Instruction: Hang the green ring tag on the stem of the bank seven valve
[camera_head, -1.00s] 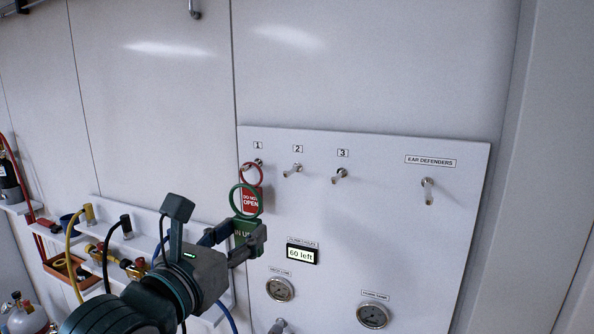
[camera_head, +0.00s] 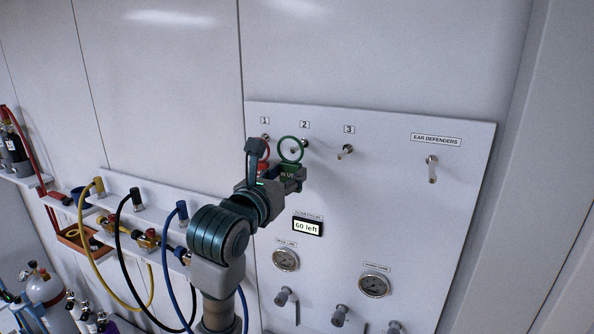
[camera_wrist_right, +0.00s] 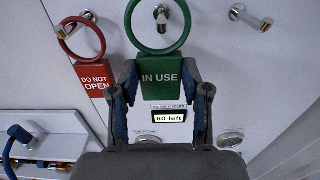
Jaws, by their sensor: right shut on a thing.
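The green ring tag (camera_head: 291,149), marked "IN USE", is held by its plate in my right gripper (camera_head: 292,180). In the right wrist view the fingers (camera_wrist_right: 160,92) grip both sides of the green plate (camera_wrist_right: 160,72), with the ring upright above it. Peg 2 (camera_wrist_right: 162,14) shows through the ring opening; I cannot tell whether the ring is around the peg or in front of it. No valve marked as bank seven can be made out. My left gripper is not in view.
A red "DO NOT OPEN" tag (camera_wrist_right: 93,78) hangs on peg 1 (camera_wrist_right: 88,16), left of the green tag. Peg 3 (camera_head: 346,149) is bare. Gauges (camera_head: 374,285) and knobs (camera_head: 340,314) are lower on the panel. Hoses (camera_head: 122,245) hang at the left.

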